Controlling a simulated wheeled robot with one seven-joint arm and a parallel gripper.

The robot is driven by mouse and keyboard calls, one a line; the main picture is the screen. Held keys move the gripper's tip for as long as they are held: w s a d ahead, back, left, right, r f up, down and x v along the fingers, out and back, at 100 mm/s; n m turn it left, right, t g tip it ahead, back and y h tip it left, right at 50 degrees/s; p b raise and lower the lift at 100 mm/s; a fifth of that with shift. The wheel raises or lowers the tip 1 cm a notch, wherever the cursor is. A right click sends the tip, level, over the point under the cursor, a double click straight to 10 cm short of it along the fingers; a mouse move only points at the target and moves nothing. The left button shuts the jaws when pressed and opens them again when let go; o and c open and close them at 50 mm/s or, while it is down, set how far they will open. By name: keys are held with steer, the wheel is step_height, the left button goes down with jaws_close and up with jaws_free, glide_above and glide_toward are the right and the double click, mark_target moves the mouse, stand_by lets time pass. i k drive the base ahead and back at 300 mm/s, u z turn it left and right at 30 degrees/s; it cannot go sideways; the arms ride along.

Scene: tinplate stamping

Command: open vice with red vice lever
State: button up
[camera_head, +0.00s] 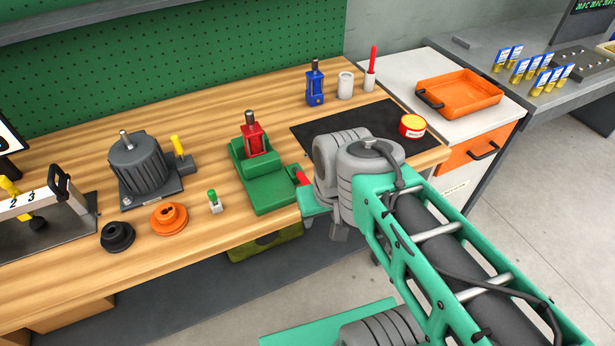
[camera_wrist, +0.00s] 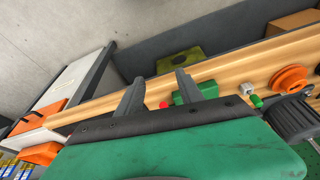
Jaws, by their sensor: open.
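The green vice (camera_head: 272,184) stands at the front edge of the wooden bench, with a red part (camera_head: 252,141) held upright in it. Its red lever (camera_head: 302,177) sticks out at the front right, partly hidden by my arm. In the wrist view, the red lever end (camera_wrist: 163,104) shows between my fingers, beside the green vice (camera_wrist: 196,92). My gripper (camera_wrist: 157,82) is open, with its two dark fingers spread. I cannot tell how deep the lever lies between them or whether they touch it. My arm mostly hides the fingers in the head view.
A black mat (camera_head: 318,132) lies right of the vice, with a red-and-yellow tin (camera_head: 412,126) at its edge. A motor (camera_head: 140,165), a green-topped piece (camera_head: 214,202) and an orange pulley (camera_head: 169,218) stand to the left. The blue part (camera_head: 315,85) stands behind.

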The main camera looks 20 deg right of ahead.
mark_target(302, 179)
steer(key=k, duration=1.35)
steer(key=u, duration=0.55)
steer(key=i, duration=0.9)
steer(key=u, duration=0.3)
